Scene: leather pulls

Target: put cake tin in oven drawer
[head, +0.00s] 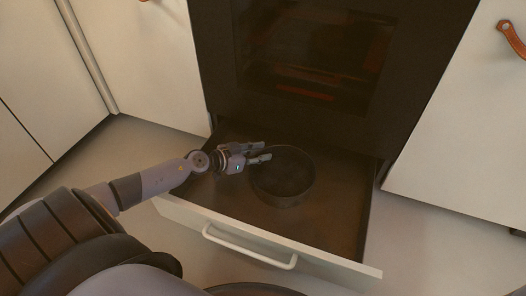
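The dark round cake tin (284,193) is upright inside the pulled-out oven drawer (335,228), left of the drawer's middle. My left gripper (266,152) reaches in over the drawer's left side. Its two fingers are apart, one above the other in the picture, and point right at the tin's upper left rim. The tin's rim does not show between the fingers. I cannot tell whether the lower fingertip touches the rim. My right gripper is not in the head view.
The dark oven (320,60) with a glass door stands above the drawer. The drawer's white front (330,262) has a white bar handle (250,247). White cabinets (140,60) with leather pulls (512,40) flank the oven. The drawer's right part is empty.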

